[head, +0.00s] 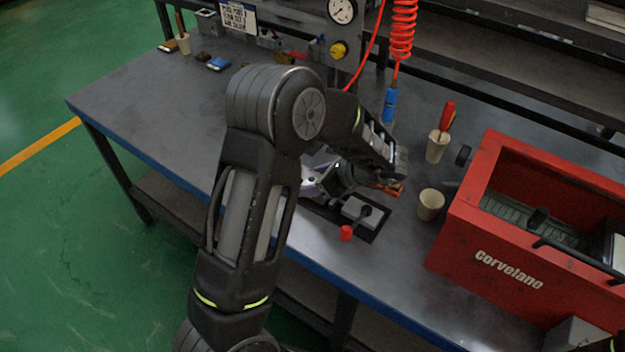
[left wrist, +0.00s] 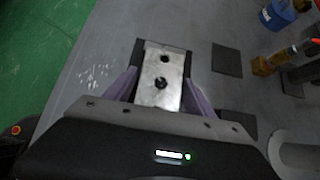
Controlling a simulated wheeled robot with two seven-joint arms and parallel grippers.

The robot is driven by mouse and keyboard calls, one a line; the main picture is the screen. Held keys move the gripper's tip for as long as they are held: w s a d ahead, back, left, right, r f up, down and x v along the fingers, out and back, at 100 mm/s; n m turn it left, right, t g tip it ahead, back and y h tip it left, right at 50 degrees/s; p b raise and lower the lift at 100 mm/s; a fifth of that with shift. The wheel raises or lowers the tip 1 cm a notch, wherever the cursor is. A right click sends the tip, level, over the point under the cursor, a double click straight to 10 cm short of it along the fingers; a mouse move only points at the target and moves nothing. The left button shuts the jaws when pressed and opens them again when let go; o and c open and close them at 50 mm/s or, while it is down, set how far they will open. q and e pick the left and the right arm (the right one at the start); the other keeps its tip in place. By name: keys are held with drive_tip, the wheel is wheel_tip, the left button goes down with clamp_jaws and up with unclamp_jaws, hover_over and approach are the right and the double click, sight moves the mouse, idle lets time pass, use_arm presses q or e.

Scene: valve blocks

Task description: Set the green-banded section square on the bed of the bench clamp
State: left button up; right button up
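My left gripper (left wrist: 160,88) has its purple fingers close against both sides of a grey metal block (left wrist: 162,60) with two dark holes, and looks shut on it. No green band shows on this block, so I cannot confirm it is the green-banded section. Behind it lies a dark plate or pad (left wrist: 139,50). In the head view my left gripper (head: 318,180) is partly hidden by my own arm. Just right of it is what looks like the bench clamp (head: 358,208), a grey block on a dark base with a red-knobbed lever. Its bed is largely hidden. My right gripper is out of view.
Right of the clamp stand a beige cup (head: 431,205) and a cup holding a red-handled tool (head: 438,148). A red toolbox (head: 500,262) fills the bench's right side. A coiled red air hose (head: 402,30) hangs behind. The bench's left part (head: 150,105) is mostly clear.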

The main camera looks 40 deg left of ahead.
use_arm(q)
drive_tip(key=shift+o, duration=0.8)
drive_tip(key=shift+r, duration=0.15)
drive_tip(key=shift+d+r, duration=0.35)
drive_tip(key=shift+d, duration=0.05)
drive_tip(key=v, duration=1.1)
idle(0.7)
